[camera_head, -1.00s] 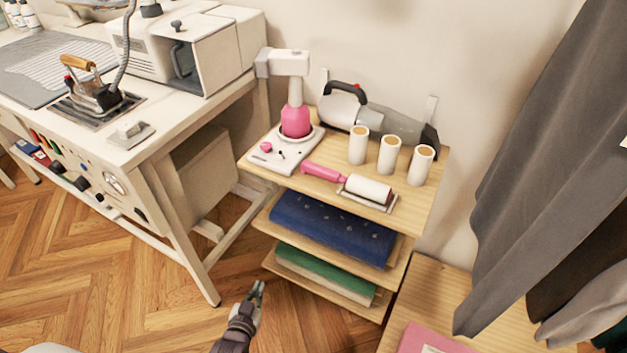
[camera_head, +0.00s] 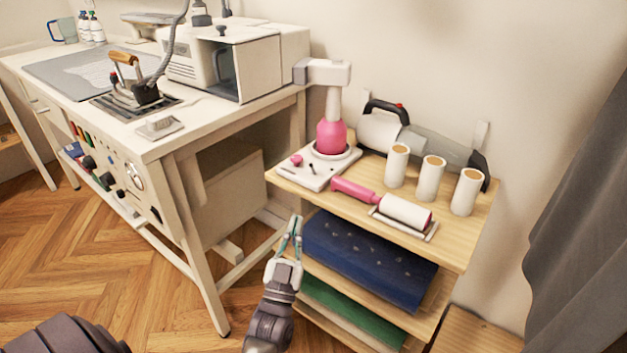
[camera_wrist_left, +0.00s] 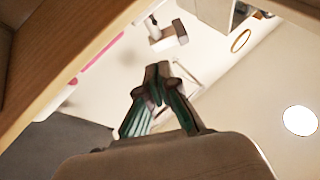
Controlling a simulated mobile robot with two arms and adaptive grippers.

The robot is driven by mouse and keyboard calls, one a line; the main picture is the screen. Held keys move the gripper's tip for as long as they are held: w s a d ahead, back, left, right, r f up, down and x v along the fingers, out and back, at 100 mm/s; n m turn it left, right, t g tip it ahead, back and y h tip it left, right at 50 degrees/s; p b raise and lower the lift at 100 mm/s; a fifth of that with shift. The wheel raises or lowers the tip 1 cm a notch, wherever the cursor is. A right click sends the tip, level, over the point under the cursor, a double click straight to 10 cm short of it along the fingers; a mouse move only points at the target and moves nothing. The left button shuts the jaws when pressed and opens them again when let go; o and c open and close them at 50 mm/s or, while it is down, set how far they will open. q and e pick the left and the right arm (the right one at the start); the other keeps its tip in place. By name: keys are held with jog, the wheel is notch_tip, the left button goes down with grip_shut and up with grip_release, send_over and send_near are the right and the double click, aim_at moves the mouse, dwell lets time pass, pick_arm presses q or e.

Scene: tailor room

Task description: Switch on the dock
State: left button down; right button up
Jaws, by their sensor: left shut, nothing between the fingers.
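The dock (camera_head: 337,173) is a white flat base on the shelf's top board, with a pink knob (camera_head: 296,160) and a small dark lever (camera_head: 312,169) on it. A pink and white handheld device (camera_head: 331,137) stands upright in the dock; its white head also shows in the left wrist view (camera_wrist_left: 168,36). My left gripper (camera_head: 295,222) is shut and empty, in front of the shelf and below the dock's level, apart from it. In the left wrist view the fingertips (camera_wrist_left: 158,72) point up past the board's edge. My right gripper is not in view.
A pink-handled lint roller (camera_head: 405,210), several white cylinders (camera_head: 433,177) and a handheld vacuum (camera_head: 420,143) share the top board (camera_head: 456,235). Folded blue fabric (camera_head: 370,258) lies below. A white workbench (camera_head: 185,140) with an iron (camera_head: 135,85) stands left. A grey curtain hangs right.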

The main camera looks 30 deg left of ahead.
aim_at(313, 169)
pick_arm(q)
jog(key=x, duration=0.4)
jog(key=w+f+b+x, duration=0.1)
jog(key=x, duration=0.3)
jog(key=f+x, duration=0.1)
jog(key=x, duration=0.3)
jog(key=shift+w+a+b, duration=0.3)
jog(key=shift+w+a, duration=0.05)
jog(key=shift+a, duration=0.1)
jog(key=shift+w, duration=0.15)
